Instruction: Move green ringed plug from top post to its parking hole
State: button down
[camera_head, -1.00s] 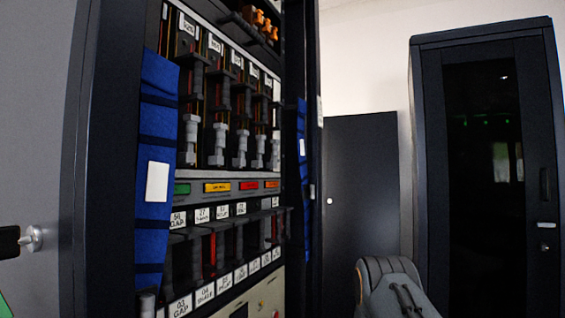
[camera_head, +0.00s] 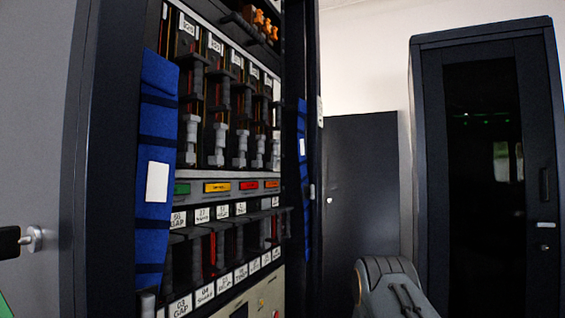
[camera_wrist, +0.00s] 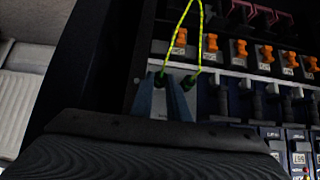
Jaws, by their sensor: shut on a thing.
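In the wrist view my gripper (camera_wrist: 161,80) points up at the rack, its two blue-grey fingers closed around a dark green plug end (camera_wrist: 161,76). A yellow-green cable (camera_wrist: 181,22) rises from it, loops over and comes down to a second green plug end (camera_wrist: 188,83) just right of the right finger. A pale panel (camera_wrist: 158,101) lies behind the fingers. The plug's ring and tip are too small and dark to make out, and I cannot tell whether it sits in a post or hole. My gripper is outside the head view.
Orange plugs (camera_wrist: 239,48) line the rack right of my gripper, with pink cables (camera_wrist: 268,12) above and black handles (camera_wrist: 252,103) below. The head view shows the rack's grey connectors (camera_head: 219,145), blue strapped padding (camera_head: 155,185), and a dark cabinet (camera_head: 432,160) to the right.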

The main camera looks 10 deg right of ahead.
jog(key=shift+a, duration=0.1)
jog(key=c, duration=1.6)
grip_release()
jog(key=shift+r, duration=0.1)
jog(key=p+v, duration=0.3)
jog(key=v, duration=0.2)
